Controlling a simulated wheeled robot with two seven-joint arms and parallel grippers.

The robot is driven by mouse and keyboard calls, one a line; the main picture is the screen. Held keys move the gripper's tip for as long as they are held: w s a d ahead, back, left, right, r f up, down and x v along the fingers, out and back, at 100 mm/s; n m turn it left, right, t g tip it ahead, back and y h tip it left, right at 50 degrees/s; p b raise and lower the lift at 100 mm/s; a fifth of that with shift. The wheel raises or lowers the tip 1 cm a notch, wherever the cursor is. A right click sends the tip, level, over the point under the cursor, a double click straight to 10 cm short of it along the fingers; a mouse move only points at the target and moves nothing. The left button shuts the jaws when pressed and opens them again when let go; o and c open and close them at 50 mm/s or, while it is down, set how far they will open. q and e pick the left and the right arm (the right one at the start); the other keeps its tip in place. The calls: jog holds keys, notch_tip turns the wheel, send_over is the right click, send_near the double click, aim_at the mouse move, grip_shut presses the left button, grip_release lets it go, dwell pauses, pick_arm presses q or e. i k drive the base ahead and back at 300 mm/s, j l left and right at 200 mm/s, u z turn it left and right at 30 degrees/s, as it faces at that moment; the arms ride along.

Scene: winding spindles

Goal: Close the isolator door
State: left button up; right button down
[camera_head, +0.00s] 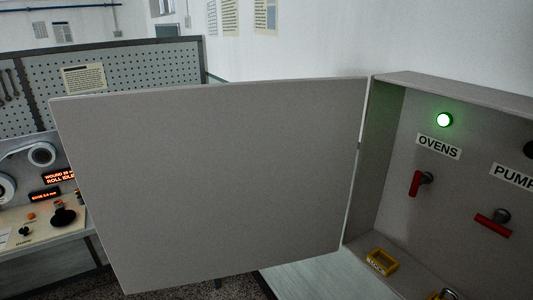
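The isolator door (215,185) is a large plain grey panel standing wide open. It is hinged at the left edge of the grey isolator box (385,165) and swings out to the left. Inside the box a green lamp (444,120) is lit above a label reading OVENS. Below that label is a red-handled switch (415,183), its handle near upright. A second red-handled switch (492,225) under a PUMP label has its handle tilted nearer level. Neither of my grippers shows in the head view.
A yellow tag or lock (382,261) lies on the box floor, and a padlock-like item (443,294) is partly cut off at the bottom. Behind the door at left stand a pegboard (130,70) and a winding machine with a control panel (45,225).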

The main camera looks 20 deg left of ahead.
aim_at(178, 185)
jog(key=j+z, duration=0.2)
jog(key=j, duration=0.25)
jog(key=j+z, duration=0.25)
jog(key=j, duration=0.2)
jog(key=k+j+z, duration=0.2)
jog(key=j, duration=0.25)
jog(key=j+z, duration=0.25)
jog(key=j, duration=0.2)
jog(key=k+j+z, duration=0.2)
jog(key=j, duration=0.2)
jog(key=k+j+z, duration=0.1)
jog(key=j+z, duration=0.15)
jog(key=j, duration=0.15)
jog(key=j+z, duration=0.4)
jog(key=j, duration=0.4)
jog(key=j+z, duration=0.45)
jog(key=j, duration=0.35)
